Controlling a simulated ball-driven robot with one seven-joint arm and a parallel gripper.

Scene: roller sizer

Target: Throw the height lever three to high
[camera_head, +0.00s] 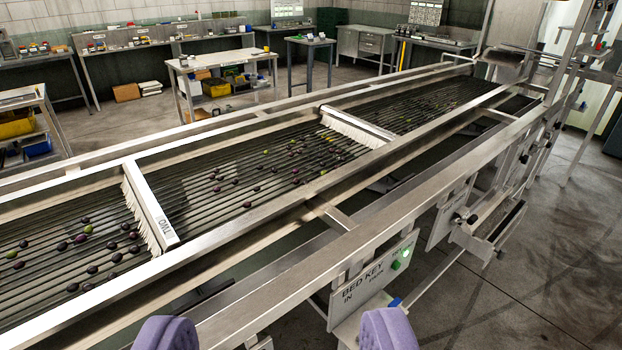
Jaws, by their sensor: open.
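My gripper (277,332) shows as two purple finger pads at the bottom edge, wide apart with nothing between them. It is in front of the near side of the roller sizer (330,217). I cannot pick out a lever marked three. Small dark knobs (525,158) sit on the sizer's near side at the right, too small to identify. A brush bar marked TWO (152,205) crosses the roller bed, with another brush bar (357,127) farther along. Olives (218,189) lie on the rollers.
A dark-topped step or tray (490,230) juts out farther right. Work tables (215,65) stand behind the sizer. Floor (540,270) is clear at lower right.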

